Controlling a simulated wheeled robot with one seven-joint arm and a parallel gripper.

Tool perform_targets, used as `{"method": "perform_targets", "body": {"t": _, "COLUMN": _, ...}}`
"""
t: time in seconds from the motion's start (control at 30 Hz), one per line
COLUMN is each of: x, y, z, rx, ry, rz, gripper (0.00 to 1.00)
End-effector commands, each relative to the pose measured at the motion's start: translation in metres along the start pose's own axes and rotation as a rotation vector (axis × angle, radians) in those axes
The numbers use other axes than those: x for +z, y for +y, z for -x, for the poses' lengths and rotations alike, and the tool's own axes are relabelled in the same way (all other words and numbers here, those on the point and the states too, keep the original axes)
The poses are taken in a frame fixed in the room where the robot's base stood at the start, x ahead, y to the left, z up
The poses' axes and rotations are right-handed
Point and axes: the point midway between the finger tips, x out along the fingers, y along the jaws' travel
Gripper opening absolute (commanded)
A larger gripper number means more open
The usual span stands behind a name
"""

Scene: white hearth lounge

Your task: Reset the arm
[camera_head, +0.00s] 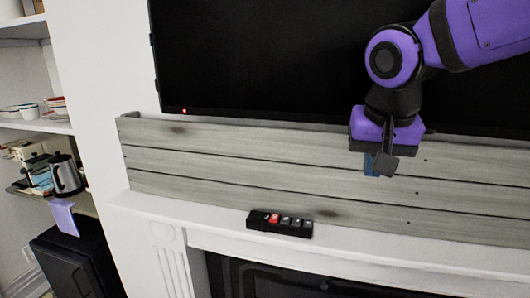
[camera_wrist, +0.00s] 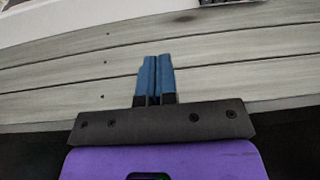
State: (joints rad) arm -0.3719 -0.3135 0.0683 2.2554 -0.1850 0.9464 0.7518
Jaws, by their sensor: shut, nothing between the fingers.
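My purple arm reaches in from the upper right in the head view. My gripper (camera_head: 380,168) points down in front of the grey wooden boards (camera_head: 250,155), above the white mantel (camera_head: 350,232). In the wrist view the two blue fingers of my gripper (camera_wrist: 155,78) lie side by side, shut, with nothing between them. Behind the fingers are the wooden boards (camera_wrist: 230,68).
A black switch box (camera_head: 281,224) with a red button lies on the mantel, left of and below my gripper. A dark television (camera_head: 260,60) hangs behind the boards.

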Motion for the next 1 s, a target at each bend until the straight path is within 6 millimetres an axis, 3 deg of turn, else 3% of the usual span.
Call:
{"method": "perform_targets", "body": {"t": 0.03, "x": 0.005, "y": 0.021, "z": 0.006, "rx": -0.01, "ry": 0.012, "rz": 0.005, "gripper": 0.0}}
{"method": "perform_targets", "body": {"t": 0.2, "x": 0.028, "y": 0.076, "z": 0.017, "rx": -0.037, "ry": 0.049, "rz": 0.069, "gripper": 0.0}}
{"method": "perform_targets", "body": {"t": 0.4, "x": 0.063, "y": 0.123, "z": 0.022, "rx": -0.058, "ry": 0.104, "rz": 0.145, "gripper": 0.0}}
{"method": "perform_targets", "body": {"t": 0.63, "x": 0.086, "y": 0.144, "z": 0.021, "rx": -0.064, "ry": 0.144, "rz": 0.201, "gripper": 0.0}}
{"method": "perform_targets", "body": {"t": 1.0, "x": 0.088, "y": 0.146, "z": 0.021, "rx": -0.064, "ry": 0.148, "rz": 0.21, "gripper": 0.0}}
